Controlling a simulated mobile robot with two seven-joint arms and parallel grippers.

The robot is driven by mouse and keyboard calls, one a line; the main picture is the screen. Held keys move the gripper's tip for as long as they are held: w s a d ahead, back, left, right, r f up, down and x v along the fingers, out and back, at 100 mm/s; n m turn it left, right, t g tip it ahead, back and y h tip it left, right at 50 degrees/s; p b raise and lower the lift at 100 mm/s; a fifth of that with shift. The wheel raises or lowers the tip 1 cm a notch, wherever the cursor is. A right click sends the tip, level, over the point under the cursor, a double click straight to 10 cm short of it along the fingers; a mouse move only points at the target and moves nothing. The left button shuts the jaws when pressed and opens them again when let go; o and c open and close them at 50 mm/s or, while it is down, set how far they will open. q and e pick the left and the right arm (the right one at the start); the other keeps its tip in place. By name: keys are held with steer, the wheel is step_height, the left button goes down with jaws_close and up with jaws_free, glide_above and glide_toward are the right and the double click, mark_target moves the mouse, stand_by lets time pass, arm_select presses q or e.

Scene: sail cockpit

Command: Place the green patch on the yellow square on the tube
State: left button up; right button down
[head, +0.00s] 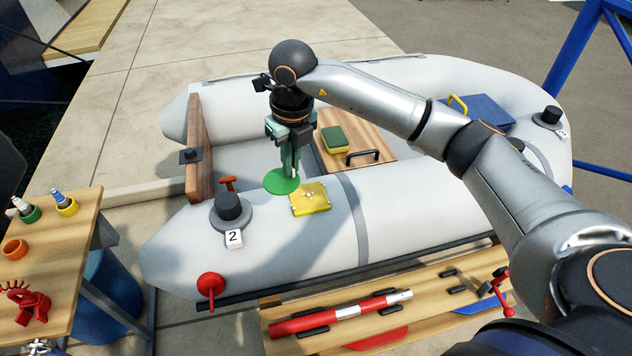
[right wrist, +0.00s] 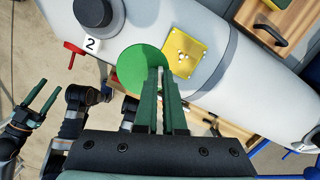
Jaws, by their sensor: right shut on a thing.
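The round green patch (head: 281,182) is held at its edge by my right gripper (head: 290,170), which is shut on it and points down. The patch is over the grey tube (head: 390,215), just left of the yellow square (head: 310,203); any gap below it is hard to judge. In the right wrist view, the patch (right wrist: 138,66) lies left of the yellow square (right wrist: 178,68), with small pale spots on the square. My right fingers (right wrist: 162,72) are close together at the patch. My left gripper (right wrist: 36,103) is open and empty, away from the tube.
A black valve (head: 230,207) with a "2" tag (head: 233,239) and a red plug (head: 210,284) are on the tube to the left. A green and yellow sponge (head: 335,139) lies on the wooden seat (head: 368,132). A side table (head: 50,250) holds small bottles.

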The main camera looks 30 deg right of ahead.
steer(key=d+f, duration=0.2)
steer(key=w+d+f, duration=0.1)
steer(key=d+f, duration=0.3)
steer(key=shift+w+d+f+b, duration=0.3)
steer(key=shift+f+b, duration=0.05)
steer(key=shift+d+f, duration=0.1)
steer(key=shift+f, duration=1.5)
